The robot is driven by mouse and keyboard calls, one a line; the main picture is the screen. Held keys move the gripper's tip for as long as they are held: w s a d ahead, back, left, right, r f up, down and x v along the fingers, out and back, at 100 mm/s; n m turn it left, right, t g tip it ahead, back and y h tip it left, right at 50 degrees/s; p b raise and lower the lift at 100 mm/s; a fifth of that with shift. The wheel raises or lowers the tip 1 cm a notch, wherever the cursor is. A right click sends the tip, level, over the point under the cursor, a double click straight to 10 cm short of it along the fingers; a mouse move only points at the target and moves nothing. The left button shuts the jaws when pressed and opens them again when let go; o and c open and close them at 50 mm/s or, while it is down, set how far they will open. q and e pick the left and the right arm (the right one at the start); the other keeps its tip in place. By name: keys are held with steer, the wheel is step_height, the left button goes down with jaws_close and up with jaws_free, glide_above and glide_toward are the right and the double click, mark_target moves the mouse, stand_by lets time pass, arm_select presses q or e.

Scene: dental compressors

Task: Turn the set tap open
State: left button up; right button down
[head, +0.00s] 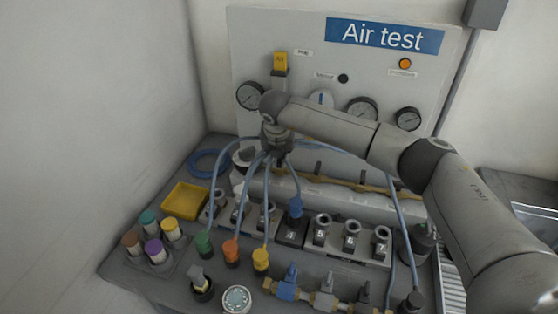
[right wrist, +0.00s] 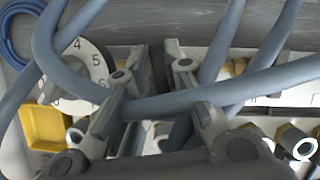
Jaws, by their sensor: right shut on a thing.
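My right gripper (head: 277,142) points down among blue-grey hoses behind the row of numbered sockets. In the right wrist view its two fingers (right wrist: 160,75) stand close together, with a hose (right wrist: 160,104) crossing them; what they grip is hidden. No tap is clearly marked as the set tap. A yellow-handled tap (head: 280,62) is on the panel above the gripper, its handle upright. A blue tap (head: 290,273), a grey tap (head: 325,287) and a dark tap (head: 363,292) sit on a brass line at the front, apart from the gripper. My left gripper is out of view.
The "Air test" panel (head: 440,85) with gauges stands behind. Numbered sockets (head: 351,238), coloured plugs (head: 231,250) and hoses crowd the bench. A yellow tray (head: 186,200) is at left; a white numbered dial (right wrist: 80,62) is left of the fingers.

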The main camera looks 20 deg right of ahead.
steer(key=n+b, duration=0.1)
steer(key=n+y+b, duration=0.1)
steer(key=n+b, duration=0.1)
steer(key=shift+d+f+n, duration=0.15)
steer(key=shift+n, duration=0.15)
steer(key=n+y+b, duration=0.1)
steer(key=n+y, duration=0.1)
steer(key=n, duration=0.1)
steer(key=shift+d+n+b, duration=0.1)
steer(key=shift+n+b, duration=0.2)
steer(key=shift+b, duration=0.1)
steer(key=n, duration=0.1)
steer(key=n+y, duration=0.1)
steer(key=n, duration=0.1)
steer(key=shift+w+d+r+n+b, duration=0.1)
steer(key=shift+d+r+n+b, duration=0.1)
steer(key=shift+n+b, duration=0.15)
steer(key=shift+n+g+y, duration=0.4)
steer(key=shift+n, duration=0.75)
steer(key=shift+n+g+y, duration=0.4)
steer(key=shift+n, duration=0.7)
steer(key=shift+w, duration=0.1)
steer(key=c, duration=1.5)
jaws_free()
steer(key=shift+d, duration=0.1)
